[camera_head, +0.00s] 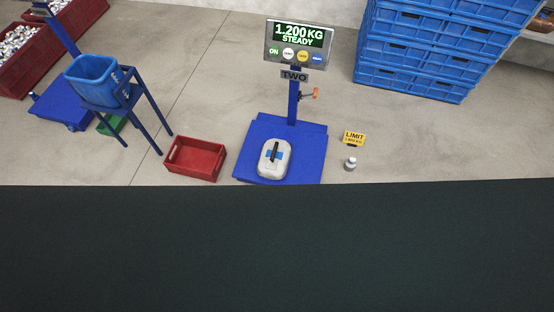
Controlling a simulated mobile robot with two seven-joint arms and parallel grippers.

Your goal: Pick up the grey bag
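A light grey bag (267,172) with a blue patch and a black strip on top lies on the blue platform of a floor scale (309,154). The scale's display (299,37) reads 1.200 KG STEADY, and a plate below it says TWO. Neither of my grippers shows in the head view. Nothing is seen touching the bag except the platform under it.
A red crate (195,158) stands left of the scale. A blue bucket (92,78) sits on a blue stand further left. A yellow LIMIT sign (354,138) and a small weight (350,164) are at right. Stacked blue crates (415,75) stand behind. A dark surface fills the bottom.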

